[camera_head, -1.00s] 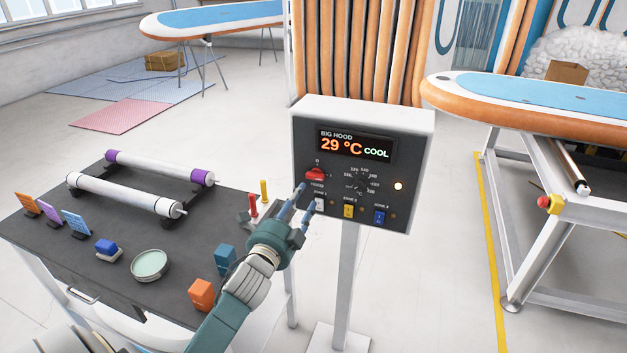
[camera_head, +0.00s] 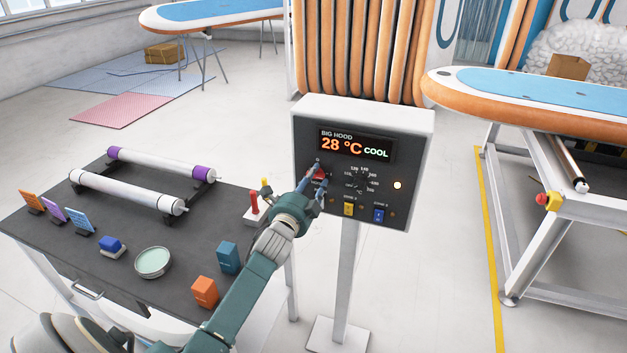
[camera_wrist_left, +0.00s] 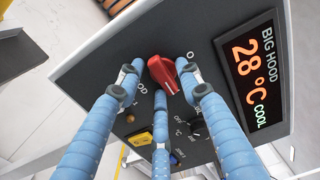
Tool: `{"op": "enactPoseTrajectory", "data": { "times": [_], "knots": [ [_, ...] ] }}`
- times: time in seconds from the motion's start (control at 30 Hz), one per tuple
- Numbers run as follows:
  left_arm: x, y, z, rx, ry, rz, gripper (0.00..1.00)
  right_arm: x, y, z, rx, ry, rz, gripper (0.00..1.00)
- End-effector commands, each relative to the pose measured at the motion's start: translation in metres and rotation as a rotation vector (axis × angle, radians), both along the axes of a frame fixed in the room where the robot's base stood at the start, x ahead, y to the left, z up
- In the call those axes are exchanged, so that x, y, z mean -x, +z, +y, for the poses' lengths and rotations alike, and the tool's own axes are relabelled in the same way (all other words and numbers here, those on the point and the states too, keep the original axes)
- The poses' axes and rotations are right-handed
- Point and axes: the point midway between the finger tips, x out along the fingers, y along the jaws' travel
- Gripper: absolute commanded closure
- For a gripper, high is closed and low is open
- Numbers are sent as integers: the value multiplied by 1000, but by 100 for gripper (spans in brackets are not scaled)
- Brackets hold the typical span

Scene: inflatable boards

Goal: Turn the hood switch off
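The hood switch is a red knob (camera_head: 319,175) on the dark front of the control panel (camera_head: 306,140). The display reads "BIG HOOD 28 °C COOL". My left gripper (camera_head: 317,178) is at the panel, and its fingers partly hide the knob in the head view. In the left wrist view the red knob (camera_wrist_left: 163,73) lies between the spread blue fingertips of the left gripper (camera_wrist_left: 160,80). The fingers are apart, with small gaps beside the knob; I cannot tell whether any finger touches it. My right gripper is not in view.
A black dial (camera_head: 358,182), a yellow switch (camera_head: 348,209) and a blue switch (camera_head: 379,215) sit near the knob. A dark table (camera_head: 190,250) with rollers and small blocks stands left. A board on a metal frame (camera_head: 540,220) stands right.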

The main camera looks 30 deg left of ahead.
Motion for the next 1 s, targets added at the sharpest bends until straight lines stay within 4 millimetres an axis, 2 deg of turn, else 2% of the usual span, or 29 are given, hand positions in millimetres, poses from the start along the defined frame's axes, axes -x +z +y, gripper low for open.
{"op": "enactPoseTrajectory", "data": {
  "times": [0.03,0.13,0.57,1.0],
  "knots": [
    [0,0,0,0,0,0,78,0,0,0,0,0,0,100],
    [0,-1,0,0,0,2,96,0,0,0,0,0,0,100],
    [1,-4,0,79,2,-11,97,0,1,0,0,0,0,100],
    [1,-7,-3,435,4,-90,97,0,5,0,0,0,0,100]
  ]
}}
